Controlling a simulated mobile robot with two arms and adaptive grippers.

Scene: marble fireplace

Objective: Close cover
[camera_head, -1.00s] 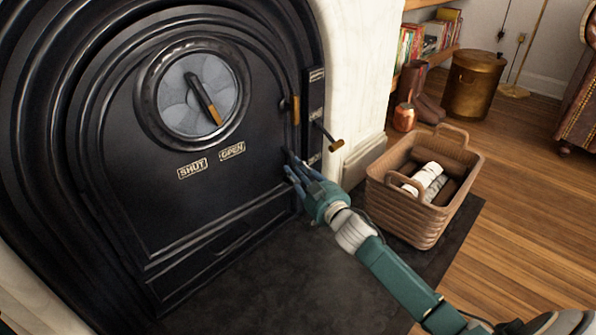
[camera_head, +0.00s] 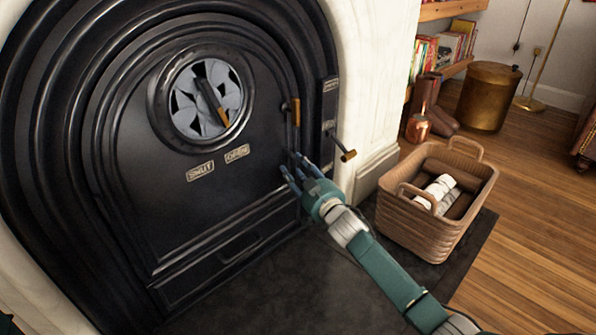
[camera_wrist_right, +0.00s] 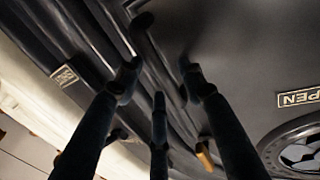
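The black iron fireplace door (camera_head: 150,215) stands flush in its arched surround. Its round vent cover (camera_head: 186,112) has grey petals with dark gaps between them and a brass-tipped lever (camera_head: 213,103) slanting down to the right. "SHUT" (camera_head: 200,171) and "OPEN" (camera_head: 237,154) plates sit below it; the vent's edge also shows in the wrist view (camera_wrist_right: 300,150). My right gripper (camera_head: 292,168) is at the door's right edge, below the brass-tipped latch handle (camera_head: 291,105). Contact with the door cannot be told.
A second brass-tipped handle (camera_head: 345,153) sticks out just right of my right gripper. A wicker basket (camera_head: 425,225) stands right of my arm on the dark hearth (camera_head: 285,290). Wood floor (camera_head: 530,220) lies open at right.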

